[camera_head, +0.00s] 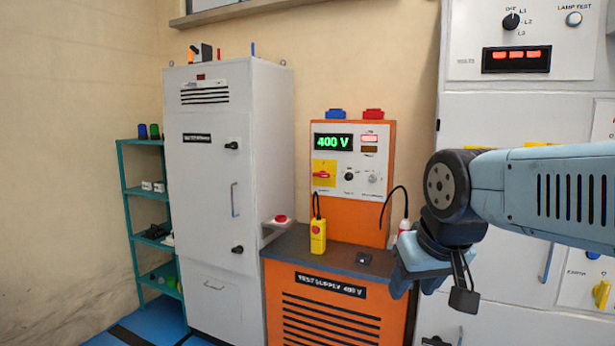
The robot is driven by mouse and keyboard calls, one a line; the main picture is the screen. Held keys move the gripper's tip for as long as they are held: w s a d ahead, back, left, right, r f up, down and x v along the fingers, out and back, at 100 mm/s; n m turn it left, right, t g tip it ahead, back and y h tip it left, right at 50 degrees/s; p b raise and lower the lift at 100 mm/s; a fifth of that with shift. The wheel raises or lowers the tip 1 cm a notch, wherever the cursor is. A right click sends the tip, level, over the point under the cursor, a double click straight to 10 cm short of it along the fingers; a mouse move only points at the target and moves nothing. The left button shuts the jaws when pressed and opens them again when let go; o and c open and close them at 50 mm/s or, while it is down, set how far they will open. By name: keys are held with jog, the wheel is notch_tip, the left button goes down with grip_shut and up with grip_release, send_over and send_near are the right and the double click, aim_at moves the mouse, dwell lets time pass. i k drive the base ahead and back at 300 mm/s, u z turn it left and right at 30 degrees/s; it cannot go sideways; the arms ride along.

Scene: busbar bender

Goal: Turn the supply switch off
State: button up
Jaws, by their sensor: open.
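The orange test supply cabinet (360,215) stands in the middle, with a lit green display (333,141) reading 400 V. A red rotary handle on a yellow plate, which looks like the supply switch (322,174), sits at the panel's lower left. The handle looks roughly horizontal; its label is too small to read. My gripper (432,290) is at the right, pointing down, open, with nothing seen in it. It is to the right of and lower than the switch, clear of it. My arm comes in from the right and hides part of the cabinets behind.
A yellow tester (318,236) with a black lead stands on the dark counter (345,256) below the switch. A red push button (281,219) is on a bracket at left. A tall grey cabinet (212,250) and teal shelf (136,225) stand further left.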

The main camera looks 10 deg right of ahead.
aim_at(322, 174)
jog(key=z, duration=0.2)
jog(key=i, duration=1.95)
jog(key=u, duration=0.25)
